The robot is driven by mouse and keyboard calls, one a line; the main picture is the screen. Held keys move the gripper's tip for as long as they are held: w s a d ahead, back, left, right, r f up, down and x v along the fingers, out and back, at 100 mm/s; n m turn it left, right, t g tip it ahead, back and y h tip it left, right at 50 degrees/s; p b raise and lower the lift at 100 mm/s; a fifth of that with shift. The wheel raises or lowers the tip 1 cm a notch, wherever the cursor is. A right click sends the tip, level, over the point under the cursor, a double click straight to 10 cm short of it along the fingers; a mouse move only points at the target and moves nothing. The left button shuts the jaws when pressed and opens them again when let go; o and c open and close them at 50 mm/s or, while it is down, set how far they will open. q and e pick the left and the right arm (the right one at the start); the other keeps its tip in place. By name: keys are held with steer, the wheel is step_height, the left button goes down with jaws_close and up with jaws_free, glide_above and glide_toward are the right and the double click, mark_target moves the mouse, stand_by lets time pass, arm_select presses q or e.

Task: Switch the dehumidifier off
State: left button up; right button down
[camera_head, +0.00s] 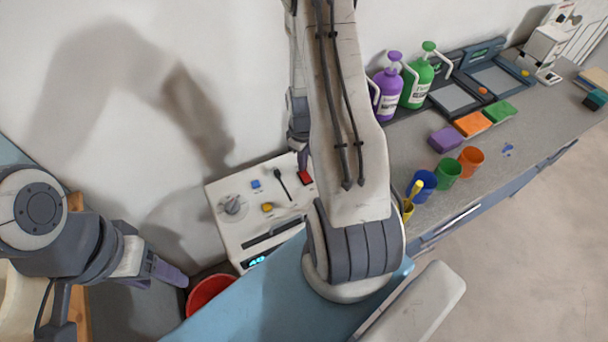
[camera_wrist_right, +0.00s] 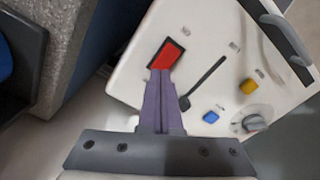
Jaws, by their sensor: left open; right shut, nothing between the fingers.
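The dehumidifier (camera_head: 228,191) is a white box by the wall, left of the counter in the head view; its panel (camera_wrist_right: 135,93) fills much of the right wrist view. It has a red rocker switch (camera_wrist_right: 167,57) in a dark frame, a black lever (camera_wrist_right: 207,82), a yellow button (camera_wrist_right: 249,86), a blue button (camera_wrist_right: 211,117) and a grey knob (camera_wrist_right: 255,123). Its display (camera_head: 257,261) glows cyan. My right gripper (camera_wrist_right: 161,73) is shut and empty, its tips at the red switch's near edge; I cannot tell whether they touch. My left gripper (camera_head: 170,273) is open and empty, left of the dehumidifier.
A red bucket (camera_head: 207,291) stands beside the dehumidifier, near my left gripper. The counter (camera_head: 540,125) on the right holds purple and green jugs (camera_head: 417,82), coloured sponges, cups (camera_head: 447,172) and trays. My right arm hides part of the dehumidifier's right side in the head view.

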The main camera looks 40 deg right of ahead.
steer(key=shift+f+b, duration=0.75)
steer(key=shift+f, duration=0.25)
stand_by(0.7)
steer(key=shift+r, duration=0.1)
step_height(320, 180, up, 7)
steer(key=p, duration=0.6)
stand_by(0.5)
